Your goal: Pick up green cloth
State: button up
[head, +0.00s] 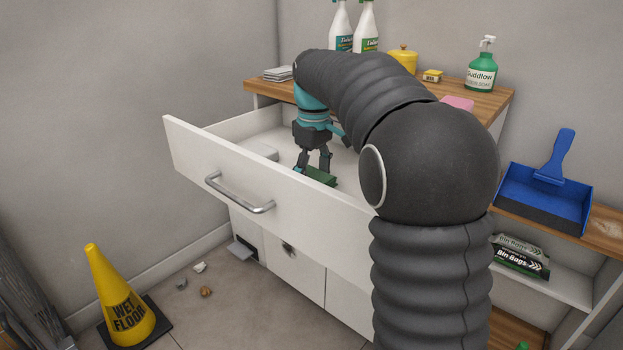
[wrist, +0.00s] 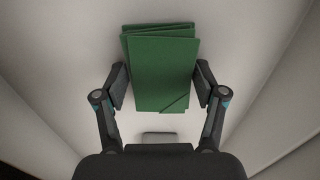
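A folded green cloth (head: 319,176) lies flat in the open white drawer (head: 240,172). In the wrist view the green cloth (wrist: 160,68) sits between the two fingers of my gripper (wrist: 160,86). The fingers stand apart, one at each side of the cloth, with a narrow gap at the left and right edges. In the head view my gripper (head: 313,166) points down into the drawer, right over the cloth. Part of the cloth is hidden by the fingers and the drawer front there.
A small pale block (head: 262,152) lies in the drawer, left of my gripper. The drawer front with its metal handle (head: 240,196) rises before the cloth. Spray bottles (head: 482,68) stand on the wooden counter behind. A yellow cone (head: 122,302) stands on the floor.

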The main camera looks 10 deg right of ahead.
aim_at(314, 174)
dwell(0.4)
notch_tip(314, 174, up, 18)
jog(key=p, duration=0.4)
jog(key=shift+p, duration=0.3)
